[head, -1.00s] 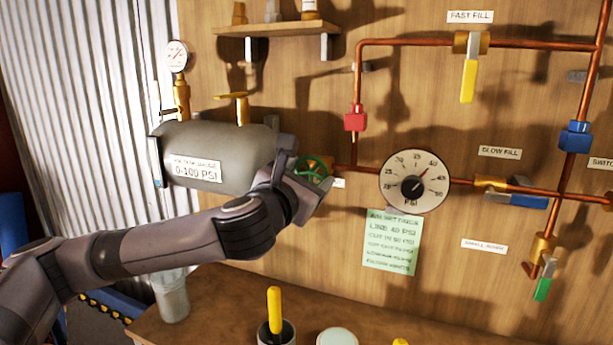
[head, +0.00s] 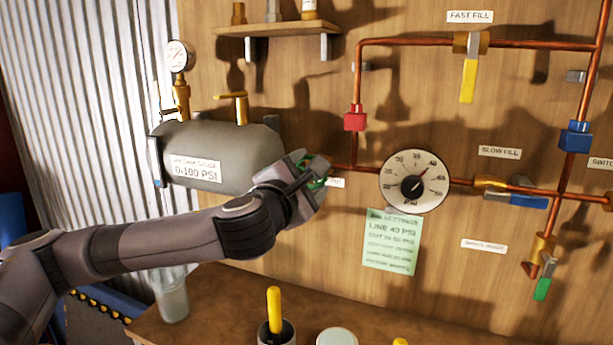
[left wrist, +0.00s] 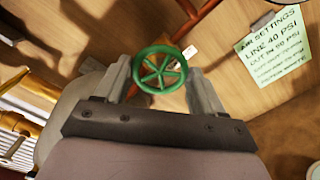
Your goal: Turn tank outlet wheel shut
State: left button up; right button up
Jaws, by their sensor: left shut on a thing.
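The tank outlet wheel is a small green spoked handwheel (left wrist: 160,70) in the left wrist view, between the two fingers of my left gripper (left wrist: 161,84). In the head view my left gripper (head: 312,172) covers most of the wheel, with only bits of green (head: 318,183) showing. The gripper is shut on the wheel's rim, one finger on each side. The wheel sits on the pipe at the right end of the grey tank (head: 235,150). My right gripper is not in view.
A round PSI gauge (head: 414,185) and a green settings note (head: 391,240) are on the wall just right of the wheel. A red fitting (head: 355,118) is above on the copper pipe. A wooden bench (head: 220,312) with cups stands below.

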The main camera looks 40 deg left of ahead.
pick_arm(q)
jog(key=shift+f, duration=0.1)
jog(key=o, duration=0.7)
jog(key=shift+o, duration=0.2)
jog(key=v, duration=0.7)
jog(key=shift+b, duration=0.45)
jog(key=shift+s, duration=0.1)
